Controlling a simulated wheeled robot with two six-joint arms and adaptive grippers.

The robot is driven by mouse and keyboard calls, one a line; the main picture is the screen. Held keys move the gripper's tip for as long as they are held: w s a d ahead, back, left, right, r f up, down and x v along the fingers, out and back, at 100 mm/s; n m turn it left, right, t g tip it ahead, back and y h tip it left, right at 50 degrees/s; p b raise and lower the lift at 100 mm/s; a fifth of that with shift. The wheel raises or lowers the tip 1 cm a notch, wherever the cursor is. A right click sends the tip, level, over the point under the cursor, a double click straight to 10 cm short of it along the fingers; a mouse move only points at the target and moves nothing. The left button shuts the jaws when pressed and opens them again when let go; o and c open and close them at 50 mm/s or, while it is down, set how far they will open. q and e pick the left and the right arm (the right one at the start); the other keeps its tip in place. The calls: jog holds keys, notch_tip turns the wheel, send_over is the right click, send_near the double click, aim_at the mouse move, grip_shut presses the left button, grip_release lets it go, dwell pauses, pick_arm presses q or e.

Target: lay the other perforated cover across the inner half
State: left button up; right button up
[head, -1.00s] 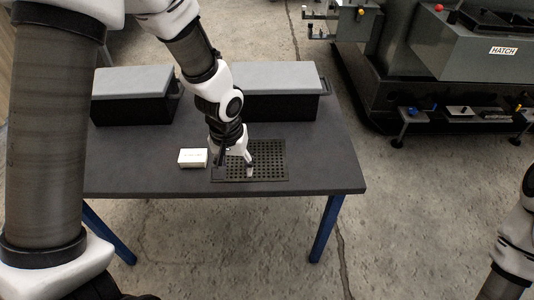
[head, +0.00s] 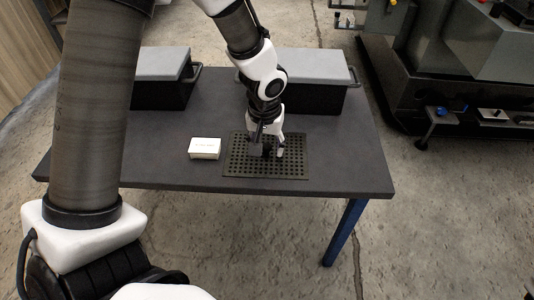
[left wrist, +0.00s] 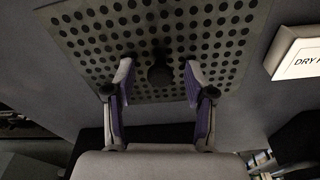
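The perforated cover (head: 238,168) is a dark, flat plate with rows of round holes, lying flat on the table near its front edge. In the left wrist view the cover (left wrist: 215,20) fills the upper part, with a black knob (left wrist: 159,75) standing on it. My left gripper (head: 270,151) points down over the cover. In the left wrist view the left gripper's fingers (left wrist: 158,80) are apart, one on each side of the knob, with a gap on both sides. The inner half is not identifiable here. My right gripper is out of view.
A small white box (head: 205,148) stands left of the cover; its lettered top shows in the left wrist view (left wrist: 298,52). Two black cases with grey lids (head: 312,66) stand along the table's back. The dark table (head: 345,165) is bare right of the cover. A grey machine (head: 485,50) stands beyond.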

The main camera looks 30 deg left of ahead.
pick_arm(q)
grip_shut()
jog(key=shift+r, duration=0.1)
